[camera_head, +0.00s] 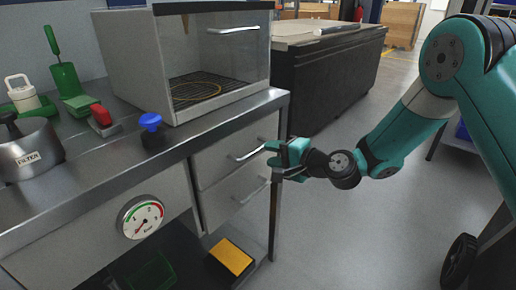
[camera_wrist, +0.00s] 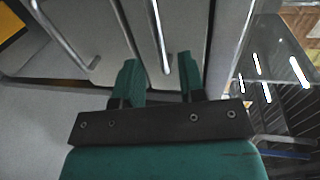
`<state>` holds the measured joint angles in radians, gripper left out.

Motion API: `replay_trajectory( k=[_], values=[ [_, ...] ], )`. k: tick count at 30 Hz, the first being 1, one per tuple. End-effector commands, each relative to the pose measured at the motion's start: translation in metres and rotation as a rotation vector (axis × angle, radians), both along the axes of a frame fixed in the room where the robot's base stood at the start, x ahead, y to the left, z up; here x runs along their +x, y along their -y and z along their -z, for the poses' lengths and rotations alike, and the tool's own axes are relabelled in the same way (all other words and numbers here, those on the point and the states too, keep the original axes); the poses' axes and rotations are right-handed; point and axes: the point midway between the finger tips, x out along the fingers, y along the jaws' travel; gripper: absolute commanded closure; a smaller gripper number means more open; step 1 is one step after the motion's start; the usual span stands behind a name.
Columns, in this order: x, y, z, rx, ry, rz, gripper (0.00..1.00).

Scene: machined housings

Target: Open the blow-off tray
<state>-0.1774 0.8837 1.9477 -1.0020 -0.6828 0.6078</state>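The bench has two grey drawer fronts, one above the other; no label shows which is the blow-off tray. The upper drawer (camera_head: 222,158) and lower drawer (camera_head: 222,200) look shut. The upper drawer's bar handle (camera_head: 247,153) also shows in the wrist view (camera_wrist: 158,35), lying between my fingers. The lower drawer's handle (camera_head: 252,190) lies left of my fingers in the wrist view (camera_wrist: 66,38). My gripper (camera_head: 276,158) is at the drawers' right side, close to the upper handle. In the wrist view my gripper (camera_wrist: 160,75) is open, with a gap either side of the bar.
A glass-fronted cabinet (camera_head: 180,65) stands on the bench top (camera_head: 100,165). A blue knob (camera_head: 151,122), red-topped item (camera_head: 101,117) and filter pot (camera_head: 30,155) stand left of it. A gauge (camera_head: 141,217) is on the bench front.

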Motion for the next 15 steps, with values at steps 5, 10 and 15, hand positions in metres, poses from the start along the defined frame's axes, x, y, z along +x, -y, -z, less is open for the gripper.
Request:
replay_trajectory(
  k=[5, 10, 15],
  values=[
    [0.020, -0.028, 0.006, 0.000, 0.003, -0.004, 0.63],
    [0.032, -0.041, 0.011, 0.000, 0.001, -0.001, 0.63],
    [0.035, -0.045, 0.012, -0.001, 0.000, 0.001, 0.63]
  ],
)
